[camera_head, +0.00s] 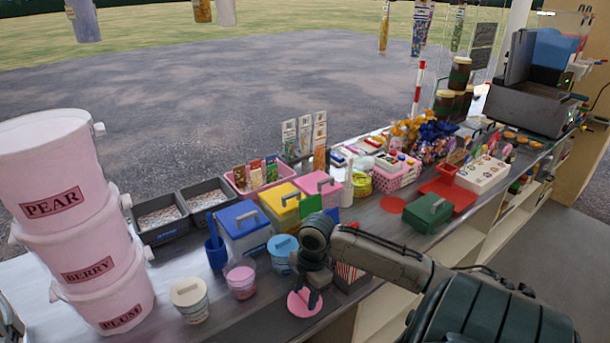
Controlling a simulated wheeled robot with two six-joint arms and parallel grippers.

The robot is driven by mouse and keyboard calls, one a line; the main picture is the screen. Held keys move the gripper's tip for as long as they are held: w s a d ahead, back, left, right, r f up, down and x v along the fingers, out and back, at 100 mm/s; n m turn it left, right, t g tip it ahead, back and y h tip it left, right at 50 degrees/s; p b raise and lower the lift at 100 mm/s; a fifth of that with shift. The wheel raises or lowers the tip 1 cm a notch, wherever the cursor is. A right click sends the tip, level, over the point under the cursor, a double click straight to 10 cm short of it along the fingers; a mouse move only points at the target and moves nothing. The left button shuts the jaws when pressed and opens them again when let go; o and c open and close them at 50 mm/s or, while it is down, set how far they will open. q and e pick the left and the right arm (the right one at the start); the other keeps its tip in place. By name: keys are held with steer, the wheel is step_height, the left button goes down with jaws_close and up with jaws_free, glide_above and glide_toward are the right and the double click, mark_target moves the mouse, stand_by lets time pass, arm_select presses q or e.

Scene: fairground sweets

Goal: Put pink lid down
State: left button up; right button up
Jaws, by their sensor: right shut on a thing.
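The pink lid (297,307) is a round disc low in the middle of the head view, near the counter's front edge. My right gripper (313,297) points down at the lid and is shut on it, with the arm coming in from the right. The lid looks nearly level; I cannot tell whether it touches the counter. A small tub with pink contents (241,284) stands just left of the lid and appears open on top. My left gripper is not clearly in view.
A tub with a cream lid (188,291) and one with a blue lid (281,246) stand close by. Stacked pink buckets (75,215) rise at the left. Blue, yellow and pink boxes line the back. Bare counter (235,325) lies in front of the tubs.

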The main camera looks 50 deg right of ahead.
mark_target(305, 293)
steer(key=shift+w+d, duration=0.7)
steer(key=shift+d, duration=0.05)
steer(key=shift+f+p, duration=0.85)
steer(key=shift+f, duration=1)
steer(key=shift+f, duration=0.1)
steer(key=shift+f, duration=0.15)
steer(key=o, duration=1)
steer(key=shift+c, duration=0.2)
steer(key=shift+r, duration=0.2)
